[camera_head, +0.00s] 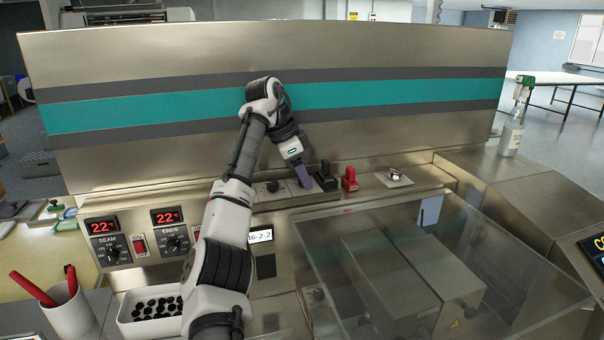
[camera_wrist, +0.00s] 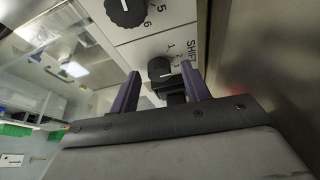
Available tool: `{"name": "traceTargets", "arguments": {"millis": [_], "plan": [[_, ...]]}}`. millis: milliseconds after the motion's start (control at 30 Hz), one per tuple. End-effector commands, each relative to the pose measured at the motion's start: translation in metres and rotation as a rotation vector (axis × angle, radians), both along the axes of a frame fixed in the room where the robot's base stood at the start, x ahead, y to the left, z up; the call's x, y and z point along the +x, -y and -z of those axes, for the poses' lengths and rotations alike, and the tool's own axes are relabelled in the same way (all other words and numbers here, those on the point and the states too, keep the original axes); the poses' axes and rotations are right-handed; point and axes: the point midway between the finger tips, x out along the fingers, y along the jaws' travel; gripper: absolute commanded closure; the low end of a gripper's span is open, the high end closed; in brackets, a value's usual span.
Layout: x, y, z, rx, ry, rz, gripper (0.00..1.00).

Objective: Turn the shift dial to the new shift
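The shift dial (camera_wrist: 160,68) is a small black knob on a light plate. The word SHIFT and the numbers 1, 2 and 3 are printed beside it. Its exact setting is too small to tell. My gripper (camera_wrist: 159,82) is open, with its two purple fingers apart. In the wrist view the dial appears between and just beyond the fingertips, with no clear contact. In the head view my gripper (camera_head: 305,183) is low over the machine's ledge, and I cannot make out the shift dial there.
A black block (camera_head: 327,176) and a red one (camera_head: 349,180) stand just right of my gripper. A metal knob (camera_head: 395,174) is farther right. The clear cover (camera_head: 340,265) lies in front.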

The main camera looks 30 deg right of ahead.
Motion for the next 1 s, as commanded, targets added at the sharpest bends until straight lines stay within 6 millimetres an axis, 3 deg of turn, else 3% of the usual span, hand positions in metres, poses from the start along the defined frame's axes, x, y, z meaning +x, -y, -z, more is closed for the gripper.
{"name": "traceTargets", "arguments": {"millis": [267,767,1000], "plan": [[0.001,-0.002,-0.006,0.000,0.001,0.000,0.53],[0.011,-0.035,-0.090,0.000,0.002,-0.003,0.53],[0.014,-0.040,-0.104,0.001,0.000,-0.002,0.53]]}}
